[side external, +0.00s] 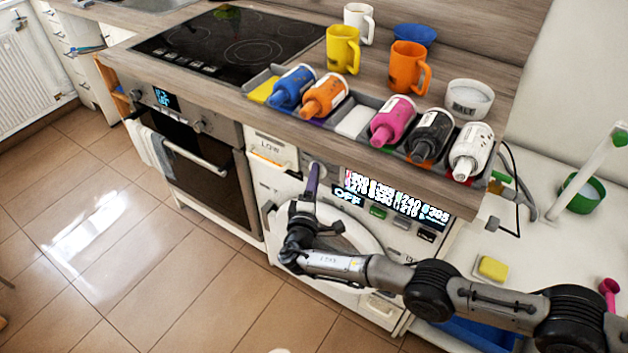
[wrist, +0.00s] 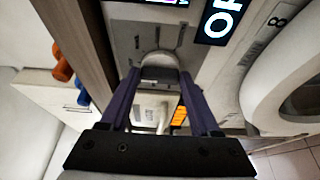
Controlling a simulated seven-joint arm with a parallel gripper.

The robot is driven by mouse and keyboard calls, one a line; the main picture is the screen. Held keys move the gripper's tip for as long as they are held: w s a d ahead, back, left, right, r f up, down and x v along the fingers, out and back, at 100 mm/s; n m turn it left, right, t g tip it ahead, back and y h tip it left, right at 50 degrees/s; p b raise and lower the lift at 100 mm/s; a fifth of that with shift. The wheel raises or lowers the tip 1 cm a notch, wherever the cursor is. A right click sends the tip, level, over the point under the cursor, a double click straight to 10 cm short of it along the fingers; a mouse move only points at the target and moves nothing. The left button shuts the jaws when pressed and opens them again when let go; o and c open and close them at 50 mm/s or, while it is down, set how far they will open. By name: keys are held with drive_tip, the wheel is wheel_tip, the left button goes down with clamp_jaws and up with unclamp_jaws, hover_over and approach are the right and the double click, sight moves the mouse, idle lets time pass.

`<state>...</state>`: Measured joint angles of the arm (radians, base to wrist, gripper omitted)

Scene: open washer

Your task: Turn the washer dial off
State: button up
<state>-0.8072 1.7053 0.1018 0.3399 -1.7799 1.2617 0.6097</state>
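The washer (side external: 335,245) stands under the counter, with its round door at the front. Its panel display (side external: 385,198) reads OFF among several numbers, and part of it shows in the wrist view (wrist: 222,18). The washer dial (wrist: 159,62) is a round silver knob on the panel, left of the display in the side view; my finger partly covers it there. My gripper (side external: 314,168) reaches up to the panel at the dial. In the wrist view my gripper's purple fingers (wrist: 159,78) are apart, with the dial between their tips. I cannot tell whether they touch it.
The counter edge overhangs the panel closely. On it stand a tray of several bottles (side external: 360,122), a yellow mug (side external: 342,50), an orange mug (side external: 407,68) and a bowl (side external: 468,99). An oven (side external: 205,160) is to the left. The tiled floor (side external: 110,240) in front is clear.

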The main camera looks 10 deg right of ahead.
drive_tip(key=o, duration=0.4)
drive_tip(key=shift+s, duration=0.1)
drive_tip(key=v, duration=1.3)
drive_tip(key=shift+s, duration=0.3)
drive_tip(key=shift+a, duration=0.1)
